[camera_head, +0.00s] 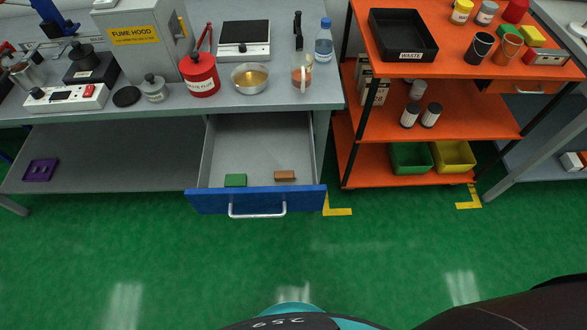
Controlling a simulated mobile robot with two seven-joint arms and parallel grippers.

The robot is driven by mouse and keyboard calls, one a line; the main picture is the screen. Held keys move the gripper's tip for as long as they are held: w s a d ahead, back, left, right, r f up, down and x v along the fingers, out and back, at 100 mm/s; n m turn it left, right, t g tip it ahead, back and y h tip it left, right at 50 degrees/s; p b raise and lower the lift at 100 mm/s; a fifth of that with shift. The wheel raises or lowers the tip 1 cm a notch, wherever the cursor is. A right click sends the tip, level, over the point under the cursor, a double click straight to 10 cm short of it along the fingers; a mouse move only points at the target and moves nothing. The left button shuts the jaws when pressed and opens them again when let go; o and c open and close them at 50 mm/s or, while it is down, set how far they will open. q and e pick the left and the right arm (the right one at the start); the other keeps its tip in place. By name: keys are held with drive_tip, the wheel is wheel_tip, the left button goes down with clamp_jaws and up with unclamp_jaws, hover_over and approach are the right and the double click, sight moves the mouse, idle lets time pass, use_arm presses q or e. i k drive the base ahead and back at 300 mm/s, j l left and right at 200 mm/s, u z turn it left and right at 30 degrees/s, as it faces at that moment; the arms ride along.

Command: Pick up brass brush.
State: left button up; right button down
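A small brown, block-shaped item (285,175) lies in the open drawer, on the right near the front panel. It may be the brass brush, but it is too small to make out bristles. A green block (235,180) lies to its left in the same drawer. The grey drawer (258,150) is pulled out under the bench, with a blue front and a metal handle (257,208). Neither of my grippers is in view.
The grey bench above holds a red can (200,75), a metal bowl (250,78), a glass beaker (302,72) and a blue-capped bottle (324,40). An orange shelf cart (440,100) stands to the right. The green floor (200,265) before the drawer is clear.

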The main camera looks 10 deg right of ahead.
sight(286, 175)
drive_tip(key=l+u, duration=0.25)
drive_tip(key=l, duration=0.4)
drive_tip(key=l+u, duration=0.25)
drive_tip(key=l, duration=0.4)
